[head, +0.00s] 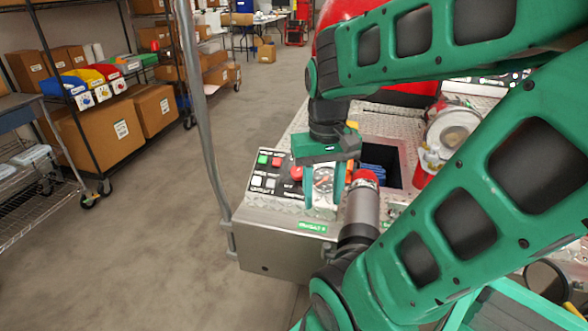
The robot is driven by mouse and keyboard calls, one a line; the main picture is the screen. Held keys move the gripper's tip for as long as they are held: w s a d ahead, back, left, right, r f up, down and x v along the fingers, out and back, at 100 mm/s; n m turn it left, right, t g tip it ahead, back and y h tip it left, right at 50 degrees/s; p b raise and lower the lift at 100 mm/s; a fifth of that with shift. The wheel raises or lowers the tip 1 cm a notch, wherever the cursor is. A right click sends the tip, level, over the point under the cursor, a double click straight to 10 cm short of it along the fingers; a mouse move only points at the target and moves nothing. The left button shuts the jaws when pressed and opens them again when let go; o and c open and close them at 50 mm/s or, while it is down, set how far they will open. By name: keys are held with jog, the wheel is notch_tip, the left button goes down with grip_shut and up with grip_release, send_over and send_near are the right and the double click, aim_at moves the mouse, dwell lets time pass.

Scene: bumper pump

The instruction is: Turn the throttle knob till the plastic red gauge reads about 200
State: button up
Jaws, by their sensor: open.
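My gripper (323,203) hangs over the front part of the metal pump panel (262,212), fingers pointing down and spread apart. A round pale gauge with red on it (323,181) shows between the two fingers. Its reading is too small to tell. I cannot make out the throttle knob for sure; it may be hidden behind the gripper. I cannot tell whether the fingers touch anything.
Left of the gripper, a black button block (265,182) carries green, red and white buttons. A dark opening (382,160) lies right of the gripper. A metal pole (197,110) stands left of the panel. Shelves with boxes (100,135) line the left; the floor between is clear.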

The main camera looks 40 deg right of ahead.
jog(key=w+d+r+m, duration=0.1)
jog(key=w+d, duration=0.2)
jog(key=w, duration=0.2)
jog(key=w+d+r, duration=0.2)
jog(key=w+d, duration=0.1)
jog(key=w, duration=0.3)
jog(key=h, duration=0.1)
send_near(298, 169)
jog(key=shift+m+g, duration=0.3)
jog(key=shift+g, duration=0.1)
jog(key=f, duration=0.6)
jog(key=d+f, duration=0.1)
jog(key=f, duration=0.2)
jog(key=shift+f, duration=0.25)
jog(key=c, duration=0.8)
